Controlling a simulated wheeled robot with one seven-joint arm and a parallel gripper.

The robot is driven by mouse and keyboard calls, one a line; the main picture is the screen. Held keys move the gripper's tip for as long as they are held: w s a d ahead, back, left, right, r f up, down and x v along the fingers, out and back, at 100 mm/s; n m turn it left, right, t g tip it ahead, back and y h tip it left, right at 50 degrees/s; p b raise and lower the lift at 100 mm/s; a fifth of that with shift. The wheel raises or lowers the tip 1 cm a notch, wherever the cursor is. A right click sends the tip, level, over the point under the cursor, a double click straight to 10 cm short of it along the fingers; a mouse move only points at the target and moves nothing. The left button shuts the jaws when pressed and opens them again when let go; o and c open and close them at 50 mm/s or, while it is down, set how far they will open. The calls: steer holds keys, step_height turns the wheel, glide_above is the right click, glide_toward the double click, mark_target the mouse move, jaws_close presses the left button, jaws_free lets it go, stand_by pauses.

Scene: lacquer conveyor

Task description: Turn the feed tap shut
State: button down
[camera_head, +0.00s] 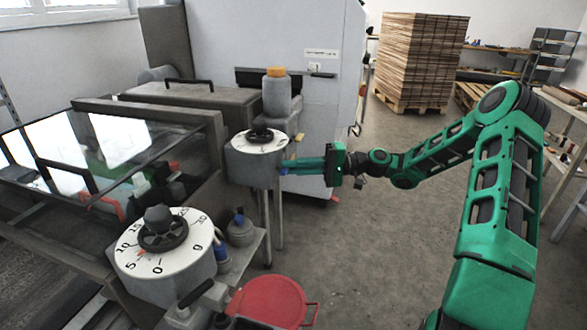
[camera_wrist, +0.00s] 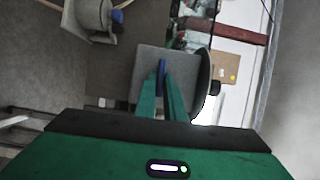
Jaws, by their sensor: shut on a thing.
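The feed tap appears to be the small blue handle (camera_head: 284,170) on the side of the grey housing under the far dial. In the wrist view the blue handle (camera_wrist: 161,68) stands between my fingertips, in front of the grey housing (camera_wrist: 150,62). My gripper (camera_head: 289,167) reaches in from the right with its green fingers closed on the handle. The fingers (camera_wrist: 163,80) hide part of the handle, and the tap's body and exact angle cannot be made out.
A near dial (camera_head: 190,235) with a numbered white face stands at lower left. The far dial (camera_head: 275,146) sits atop the grey housing. A red round lid (camera_head: 268,303) is low in front. Grey floor (camera_head: 370,240) is clear to the right, and a wood stack (camera_head: 420,60) stands behind.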

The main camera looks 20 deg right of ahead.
steer(key=shift+w+f+m, duration=0.1)
steer(key=shift+f+m, duration=0.05)
steer(key=shift+m, duration=0.15)
steer(key=c, duration=1.8)
jaws_free()
steer(key=shift+c, duration=0.2)
steer(key=v, duration=1.1)
steer(key=shift+a+f, duration=0.15)
